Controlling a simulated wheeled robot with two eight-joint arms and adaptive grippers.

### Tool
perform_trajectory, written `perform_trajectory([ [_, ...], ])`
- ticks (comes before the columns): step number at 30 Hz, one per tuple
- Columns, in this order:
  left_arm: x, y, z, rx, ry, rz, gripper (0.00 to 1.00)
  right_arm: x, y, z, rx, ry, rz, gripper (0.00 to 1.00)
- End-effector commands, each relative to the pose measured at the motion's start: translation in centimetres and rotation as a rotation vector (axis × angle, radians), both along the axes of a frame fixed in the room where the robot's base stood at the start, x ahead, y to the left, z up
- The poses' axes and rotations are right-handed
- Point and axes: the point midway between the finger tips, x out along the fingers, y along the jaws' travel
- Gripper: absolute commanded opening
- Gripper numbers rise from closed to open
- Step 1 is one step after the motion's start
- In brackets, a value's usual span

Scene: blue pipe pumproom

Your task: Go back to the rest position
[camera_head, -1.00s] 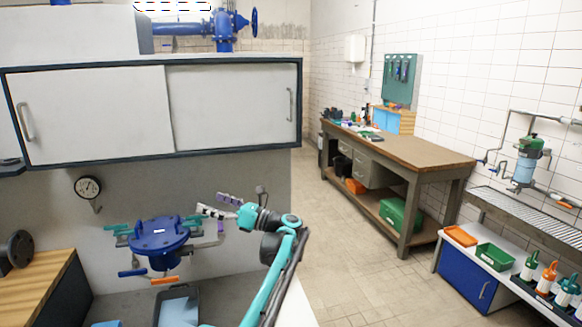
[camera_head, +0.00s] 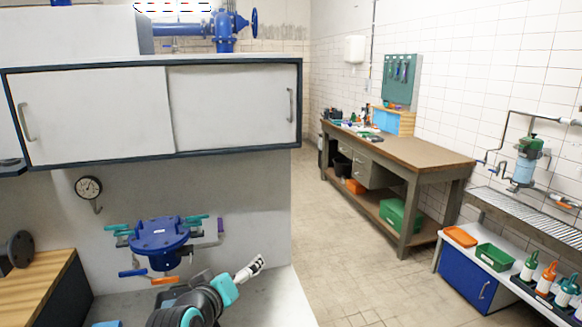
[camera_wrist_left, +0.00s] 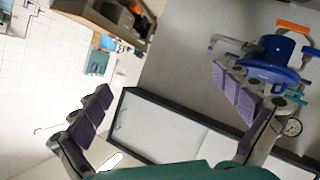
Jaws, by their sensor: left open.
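My left gripper (camera_head: 252,268) is low in the middle of the head view. It points up and to the right, in front of the pale grey panel and apart from the blue pipe unit. In the left wrist view its two purple-padded fingers (camera_wrist_left: 165,98) are spread wide with nothing between them. The blue pipe unit (camera_head: 160,236), with teal, blue and orange handles, is left of the gripper in the head view. It also shows at the upper right of the left wrist view (camera_wrist_left: 274,52). My right gripper is not in view.
A white sliding-door cabinet (camera_head: 235,108) hangs above the pipe unit. A pressure gauge (camera_head: 88,188) is at left, above a wooden-topped block (camera_head: 35,290). A workbench (camera_head: 425,154) and a blue low cabinet (camera_head: 465,285) stand at right, with open floor (camera_head: 340,245) before them.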

Motion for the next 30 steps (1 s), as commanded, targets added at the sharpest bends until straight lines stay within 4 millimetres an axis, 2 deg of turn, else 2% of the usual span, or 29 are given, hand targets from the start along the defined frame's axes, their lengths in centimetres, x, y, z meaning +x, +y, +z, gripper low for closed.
perform_trajectory([
  [1, -3.0, 0.6, -3.0, 0.085, 0.070, -0.029, 1.00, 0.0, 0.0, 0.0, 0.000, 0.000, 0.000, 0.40],
  [6, -11.8, 2.9, -11.7, 0.336, 0.297, -0.127, 1.00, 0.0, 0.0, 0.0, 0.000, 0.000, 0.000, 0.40],
  [9, -15.7, 4.1, -15.3, 0.432, 0.397, -0.169, 1.00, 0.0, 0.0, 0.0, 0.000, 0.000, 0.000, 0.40],
  [12, -18.2, 4.9, -17.5, 0.491, 0.465, -0.196, 1.00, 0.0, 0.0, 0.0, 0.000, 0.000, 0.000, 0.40],
  [17, -19.6, 5.5, -18.7, 0.525, 0.505, -0.213, 1.00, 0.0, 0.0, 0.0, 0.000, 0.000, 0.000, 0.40],
  [30, -19.6, 5.4, -18.6, 0.523, 0.504, -0.212, 1.00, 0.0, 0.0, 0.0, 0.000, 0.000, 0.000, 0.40],
])
